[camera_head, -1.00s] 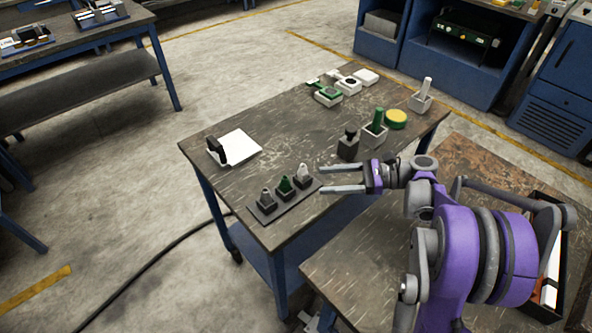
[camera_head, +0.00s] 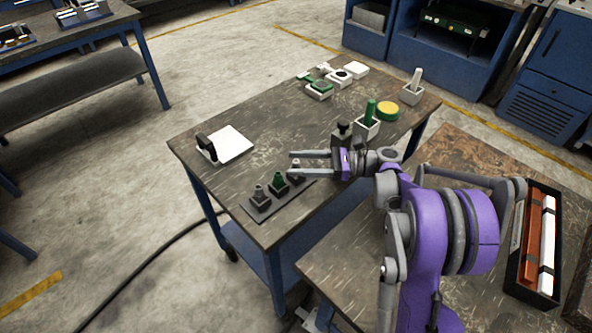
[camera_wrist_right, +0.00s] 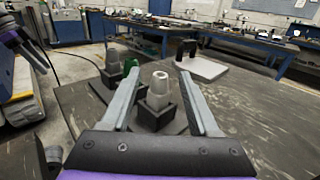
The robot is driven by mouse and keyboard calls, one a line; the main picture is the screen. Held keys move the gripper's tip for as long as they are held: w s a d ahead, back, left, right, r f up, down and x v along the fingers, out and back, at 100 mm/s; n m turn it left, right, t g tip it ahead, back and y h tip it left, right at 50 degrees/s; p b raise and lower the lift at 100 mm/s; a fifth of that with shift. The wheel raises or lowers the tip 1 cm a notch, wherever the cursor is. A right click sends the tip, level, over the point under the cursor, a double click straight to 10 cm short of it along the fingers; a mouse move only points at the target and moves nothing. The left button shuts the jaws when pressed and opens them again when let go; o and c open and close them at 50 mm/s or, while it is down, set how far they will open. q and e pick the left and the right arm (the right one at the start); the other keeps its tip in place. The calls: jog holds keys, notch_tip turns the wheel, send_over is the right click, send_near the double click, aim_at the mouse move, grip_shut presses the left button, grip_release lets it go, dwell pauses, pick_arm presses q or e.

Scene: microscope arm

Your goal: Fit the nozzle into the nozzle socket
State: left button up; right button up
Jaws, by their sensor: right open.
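A rack (camera_head: 262,211) on the work table holds three nozzles in dark square holders: a grey one (camera_head: 259,194), a green one (camera_head: 279,181) and a pale one (camera_head: 295,169). My right gripper (camera_head: 291,163) is open at the pale nozzle, its fingers level and pointing left. In the right wrist view the pale nozzle (camera_wrist_right: 160,90) stands upright between the two open fingers (camera_wrist_right: 160,92), with a visible gap. I cannot tell which part is the nozzle socket.
A white plate with a black upright piece (camera_head: 208,148) lies at the left of the table (camera_head: 262,115). White and green blocks (camera_head: 319,90), a yellow-topped disc (camera_head: 387,111) and holders with a green (camera_head: 369,112) and a grey handle (camera_head: 415,82) stand farther back.

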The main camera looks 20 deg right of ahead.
jog(key=shift+w+a, duration=0.25)
jog(key=shift+a, duration=0.25)
grip_shut()
